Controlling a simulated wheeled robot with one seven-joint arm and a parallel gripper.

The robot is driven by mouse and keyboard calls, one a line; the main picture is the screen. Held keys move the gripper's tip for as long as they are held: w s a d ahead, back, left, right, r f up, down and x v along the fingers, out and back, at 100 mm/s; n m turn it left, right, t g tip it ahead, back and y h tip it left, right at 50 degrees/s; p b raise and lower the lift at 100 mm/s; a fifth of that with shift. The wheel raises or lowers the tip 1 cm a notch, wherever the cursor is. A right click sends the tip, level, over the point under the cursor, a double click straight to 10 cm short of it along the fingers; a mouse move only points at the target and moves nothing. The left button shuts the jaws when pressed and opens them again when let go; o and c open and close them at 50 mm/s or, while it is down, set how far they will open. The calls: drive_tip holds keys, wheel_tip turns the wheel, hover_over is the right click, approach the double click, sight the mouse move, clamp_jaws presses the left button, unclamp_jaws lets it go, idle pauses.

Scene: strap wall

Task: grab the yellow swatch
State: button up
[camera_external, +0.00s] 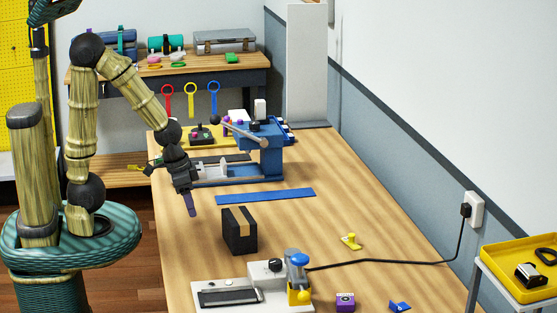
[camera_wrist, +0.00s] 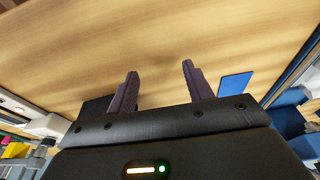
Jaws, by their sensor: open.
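No yellow piece is clearly a swatch. A small bent yellow piece (camera_external: 350,241) lies on the bench right of the black box in the external view. Neither yellow piece can be made out for sure in the wrist view.
A black box (camera_external: 240,231) stands near my gripper. A flat blue strip (camera_external: 278,195) lies behind it, before a blue machine (camera_external: 262,163). A white device (camera_external: 222,296) sits in front; its black cable (camera_external: 400,262) crosses the right side. A yellow tray (camera_external: 515,262) stands right.

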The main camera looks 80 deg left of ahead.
drive_tip(key=w+v, duration=0.2)
drive_tip(key=v, duration=0.5)
drive_tip(key=w+d+n+h+p, duration=0.8)
drive_tip(key=w+d+n+h, duration=0.15)
drive_tip(key=w+n, duration=0.55)
drive_tip(key=w+a+f+n+t+p, duration=0.1)
drive_tip(key=w+n+t, duration=0.1)
drive_tip(key=w+n, duration=0.1)
drive_tip(key=w+a+f+n+t+p, duration=0.1)
drive_tip(key=w+f+n+t, duration=0.1)
drive_tip(key=w+n, duration=0.2)
drive_tip(key=w+a+f+n+t+p, duration=0.1)
drive_tip(key=w+n+t, duration=0.1)
drive_tip(key=w+n, duration=0.2)
drive_tip(key=shift+w+a+f+h+p, duration=0.15)
drive_tip(key=shift+w+a+h+p, duration=0.2)
drive_tip(key=shift+w, duration=0.3)
drive_tip(key=shift+f, duration=0.2)
